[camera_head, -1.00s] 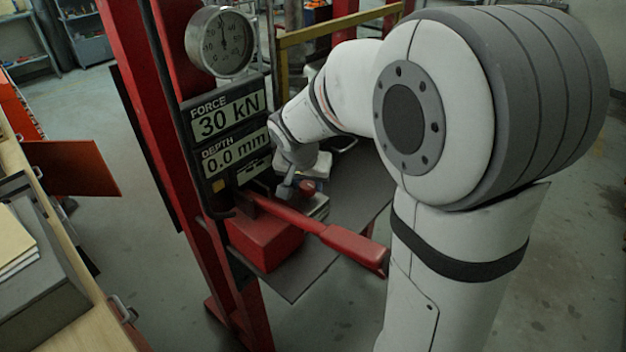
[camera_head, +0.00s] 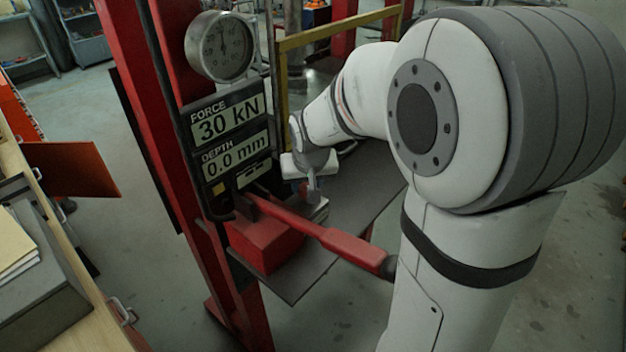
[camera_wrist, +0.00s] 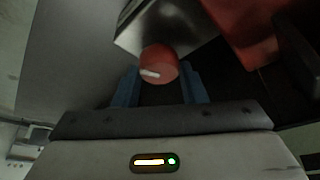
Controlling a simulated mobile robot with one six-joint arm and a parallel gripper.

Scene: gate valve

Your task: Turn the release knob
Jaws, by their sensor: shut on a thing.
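The release knob (camera_wrist: 160,62) is a round red cap with a white pointer mark, seen in the wrist view against a metal block (camera_wrist: 135,38). The blue fingers of my gripper (camera_wrist: 160,80) are on both sides of it, shut on the knob. The white mark points to the left in that view.
A red lever (camera_head: 335,243) reaches across in front of my gripper, close to my arm. The display (camera_head: 228,125) reads 30 kN and 0.0 mm, below a round gauge (camera_head: 221,47). A red press post (camera_head: 150,110) stands left. A dark plate (camera_head: 300,285) lies under the pump.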

